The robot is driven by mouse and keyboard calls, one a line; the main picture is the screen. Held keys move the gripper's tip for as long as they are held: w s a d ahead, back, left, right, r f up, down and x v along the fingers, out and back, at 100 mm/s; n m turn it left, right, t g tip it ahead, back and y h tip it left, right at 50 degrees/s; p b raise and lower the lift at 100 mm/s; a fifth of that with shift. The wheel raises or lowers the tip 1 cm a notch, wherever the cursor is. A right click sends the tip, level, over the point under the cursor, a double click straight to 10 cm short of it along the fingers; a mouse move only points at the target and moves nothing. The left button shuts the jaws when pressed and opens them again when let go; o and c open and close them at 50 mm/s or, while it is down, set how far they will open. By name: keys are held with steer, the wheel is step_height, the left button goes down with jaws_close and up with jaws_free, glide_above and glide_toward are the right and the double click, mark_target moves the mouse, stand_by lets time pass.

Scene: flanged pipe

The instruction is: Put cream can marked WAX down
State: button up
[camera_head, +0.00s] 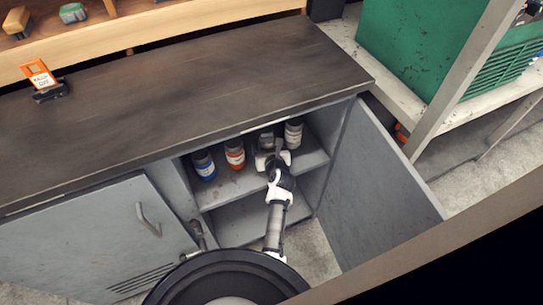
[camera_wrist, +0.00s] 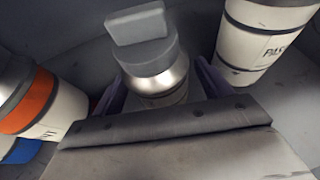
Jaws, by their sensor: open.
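My gripper (camera_head: 272,158) reaches into the open cabinet at the upper shelf. In the wrist view the gripper (camera_wrist: 158,88) is open, with one finger on each side of a can (camera_wrist: 145,55) with a grey block-shaped top and a metallic shoulder. This can (camera_head: 266,138) stands on the shelf, partly hidden behind the gripper in the head view. Its label is hidden, so I cannot read WAX on it. Whether the fingers touch it is not clear.
On the same shelf stand a pale can marked "PAS" (camera_wrist: 262,45), close on the right, an orange-banded can (camera_head: 235,153) and a blue-banded can (camera_head: 203,164) on the left. The open cabinet door (camera_head: 385,185) is right of my arm. The dark worktop (camera_head: 190,85) overhangs the shelf.

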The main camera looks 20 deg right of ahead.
steer(key=v, duration=0.9)
steer(key=shift+s+a, duration=0.1)
steer(key=shift+s+r, duration=0.15)
steer(key=shift+s, duration=0.15)
steer(key=shift+a, duration=0.1)
